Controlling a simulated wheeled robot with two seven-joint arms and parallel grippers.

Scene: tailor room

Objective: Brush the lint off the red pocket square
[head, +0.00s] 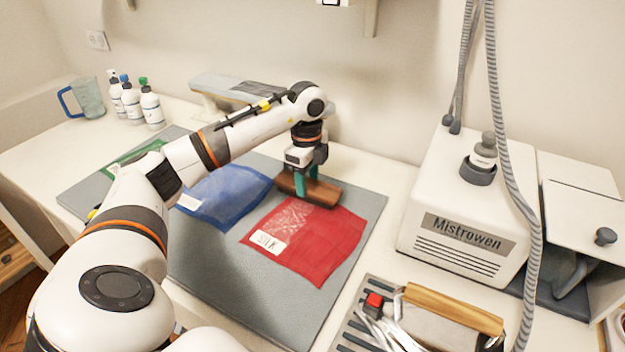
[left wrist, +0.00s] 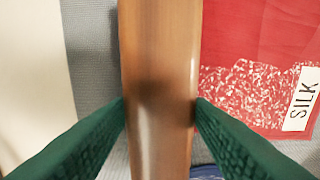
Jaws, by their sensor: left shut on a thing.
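The red pocket square (head: 322,246) lies flat on the grey mat (head: 240,288), with a white label reading SILK (head: 268,242). Pale lint (head: 292,217) covers a patch at its upper left part; the lint also shows in the left wrist view (left wrist: 245,95). My left gripper (head: 304,184) is shut on a brown wooden brush (head: 322,192) at the far edge of the square. In the left wrist view the brush (left wrist: 160,60) lies between the green fingers, beside the red cloth (left wrist: 240,30). The brush's underside is hidden. My right gripper is not in view.
A blue cloth (head: 228,194) and a green cloth (head: 135,156) lie to the left on the mat. A white steam machine (head: 465,190) stands at right, with an iron (head: 445,325) on a rack in front. Bottles (head: 152,108) and a blue-handled jug (head: 90,98) stand at far left.

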